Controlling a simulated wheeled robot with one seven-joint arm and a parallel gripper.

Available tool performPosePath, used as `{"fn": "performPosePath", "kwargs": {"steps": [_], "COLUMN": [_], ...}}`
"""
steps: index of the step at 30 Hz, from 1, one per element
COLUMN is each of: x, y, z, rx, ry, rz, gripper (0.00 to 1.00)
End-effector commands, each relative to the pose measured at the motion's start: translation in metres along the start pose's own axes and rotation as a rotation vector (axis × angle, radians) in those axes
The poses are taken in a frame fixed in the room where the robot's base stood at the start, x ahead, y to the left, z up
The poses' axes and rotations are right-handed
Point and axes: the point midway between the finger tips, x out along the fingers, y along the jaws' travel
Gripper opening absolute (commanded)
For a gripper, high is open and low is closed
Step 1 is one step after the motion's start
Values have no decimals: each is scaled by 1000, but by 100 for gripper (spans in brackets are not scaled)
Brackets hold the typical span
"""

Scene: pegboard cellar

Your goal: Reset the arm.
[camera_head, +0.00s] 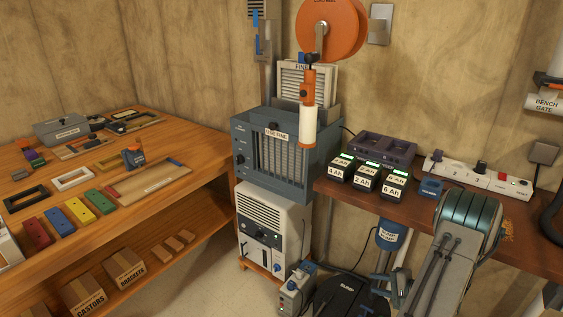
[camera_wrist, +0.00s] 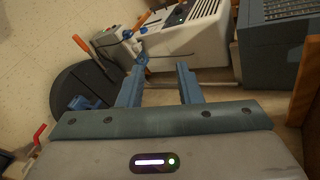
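My arm (camera_head: 462,235), with a ribbed teal joint, shows at the lower right of the head view, in front of the right bench. I cannot make out the gripper clearly in that view.
The small grey unit (camera_head: 295,289) and a dark round machine (camera_head: 350,297) stand on the floor. A white heater-like cabinet (camera_head: 272,226) carries a blue-grey filter box (camera_head: 262,178). Labelled batteries (camera_head: 365,177) sit on the right bench (camera_head: 440,210). A wooden workbench (camera_head: 190,150) is at left.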

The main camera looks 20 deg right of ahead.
Motion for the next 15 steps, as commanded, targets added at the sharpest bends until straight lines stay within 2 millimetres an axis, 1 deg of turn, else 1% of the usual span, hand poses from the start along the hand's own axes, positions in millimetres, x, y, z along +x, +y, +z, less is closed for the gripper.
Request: {"fn": "performPosePath", "kwargs": {"steps": [1, 2, 3, 5, 6, 8, 9, 11, 12, 14, 15], "x": [3, 5, 7, 10, 10, 10, 10, 7, 5, 0, -3], "y": [-30, -42, -58, -80, -94, -112, -122, -137, -146, -158, -165], "z": [22, 35, 52, 78, 96, 122, 140, 166, 184, 210, 226], "rx": [-41, -60, -85, -125, -152, -196, -225, -272, -305, -355, -390], "ry": [-54, -84, -123, -180, -214, -262, -293, -333, -356, -390, -409], "rz": [33, 55, 84, 130, 162, 211, 246, 298, 332, 384, 419], "gripper": [32, 32, 32, 32, 32, 32, 32, 32, 32, 32, 32]}}
